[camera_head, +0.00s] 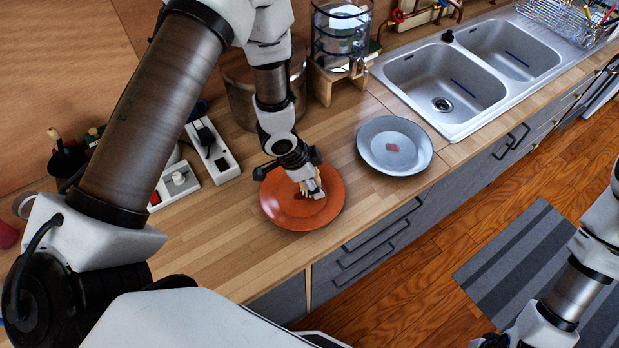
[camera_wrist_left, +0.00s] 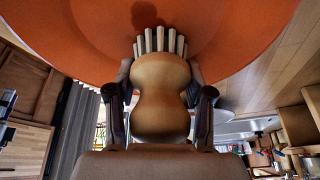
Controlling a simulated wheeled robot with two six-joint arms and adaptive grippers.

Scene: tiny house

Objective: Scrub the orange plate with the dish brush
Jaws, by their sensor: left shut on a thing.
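The orange plate (camera_head: 283,211) lies on the wooden counter below my left arm. It fills the top of the left wrist view (camera_wrist_left: 70,35). My left gripper (camera_head: 312,188) is over the plate. In the left wrist view its two fingers (camera_wrist_left: 162,108) are shut on the wooden dish brush (camera_wrist_left: 160,85). The brush's pale bristles (camera_wrist_left: 160,40) point at the plate's face and are at or very close to it; I cannot tell if they touch. A darker red patch (camera_wrist_left: 147,14) shows on the plate beyond the bristles. My right gripper is out of view.
A grey plate (camera_head: 394,146) with a red spot lies to the right. A double sink (camera_head: 445,95) is beyond it. A glass dispenser (camera_head: 341,40) and a large metal pot (camera_head: 240,95) stand behind. Power strips (camera_head: 212,150) lie left. Counter in front of the orange plate is bare.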

